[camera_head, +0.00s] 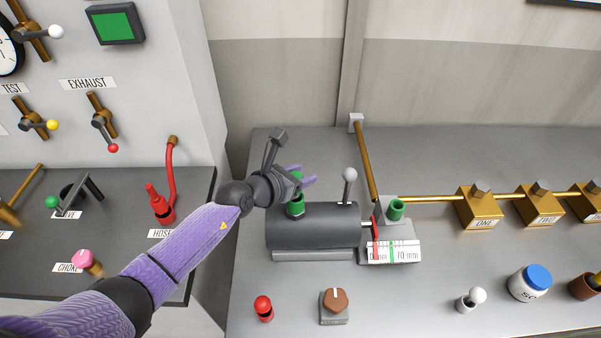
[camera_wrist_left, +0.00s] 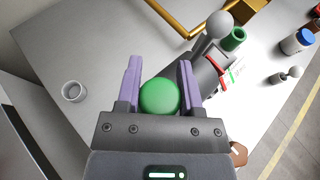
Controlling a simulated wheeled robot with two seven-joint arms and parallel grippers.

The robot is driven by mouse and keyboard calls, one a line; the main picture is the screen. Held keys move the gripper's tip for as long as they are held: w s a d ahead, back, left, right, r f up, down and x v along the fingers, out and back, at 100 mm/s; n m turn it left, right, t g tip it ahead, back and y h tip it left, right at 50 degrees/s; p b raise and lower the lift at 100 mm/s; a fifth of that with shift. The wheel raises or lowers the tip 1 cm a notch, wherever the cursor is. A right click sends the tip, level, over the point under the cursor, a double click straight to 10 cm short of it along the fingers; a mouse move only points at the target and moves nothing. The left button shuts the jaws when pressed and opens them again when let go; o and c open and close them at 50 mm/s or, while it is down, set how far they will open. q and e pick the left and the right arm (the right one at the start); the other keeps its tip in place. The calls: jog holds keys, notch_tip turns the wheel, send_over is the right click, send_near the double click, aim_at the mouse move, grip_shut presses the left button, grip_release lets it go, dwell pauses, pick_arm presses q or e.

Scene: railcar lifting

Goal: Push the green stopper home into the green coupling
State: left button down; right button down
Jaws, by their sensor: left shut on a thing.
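My left gripper (camera_head: 306,181) is shut on the green stopper (camera_wrist_left: 159,97), whose round green top shows between the purple fingers in the wrist view. In the head view the stopper (camera_head: 297,176) is partly hidden by the gripper. My right gripper is not in view.
A white-knobbed lever (camera_head: 349,175) rises from the cylinder, close to the fingers. A gauge plate (camera_head: 395,252) and brass rod (camera_head: 366,160) are to the right. A red stopper (camera_head: 263,308) and brown knob (camera_head: 336,300) are in front. A red hose (camera_head: 170,180) is left.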

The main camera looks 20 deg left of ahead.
pick_arm(q)
jog(key=shift+f+b, duration=0.85)
jog(key=shift+f, duration=0.25)
jog(key=shift+c, duration=0.7)
grip_release()
jog(key=p+v, duration=0.3)
jog(key=v, duration=0.7)
